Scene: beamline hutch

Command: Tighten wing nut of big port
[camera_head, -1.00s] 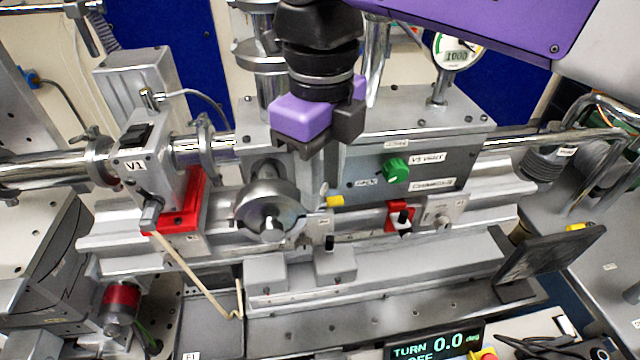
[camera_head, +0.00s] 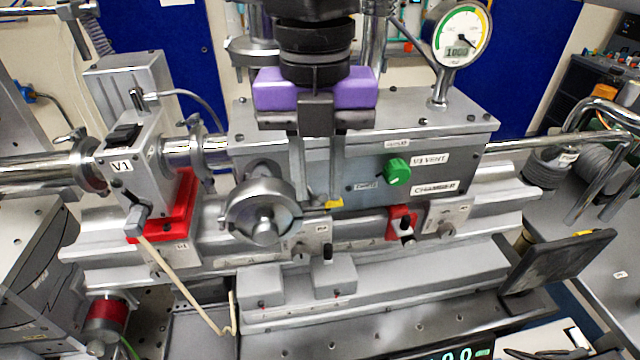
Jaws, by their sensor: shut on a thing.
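The big port (camera_head: 262,208) is a round metal flange on the front left of the grey chamber box, with a stub pointing at me. My gripper (camera_head: 322,198) hangs straight down from above, its fingers in front of the chamber just right of the port. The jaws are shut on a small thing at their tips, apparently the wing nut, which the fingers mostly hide. A small yellow piece (camera_head: 333,203) shows at the fingertips.
The chamber (camera_head: 450,135) carries a green V3 vent knob (camera_head: 397,171) and a gauge (camera_head: 457,35). Valve V1 (camera_head: 135,165), on a red bracket (camera_head: 183,208), stands left. A red block (camera_head: 401,222) is lower right. A dark panel (camera_head: 558,262) stands at front right.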

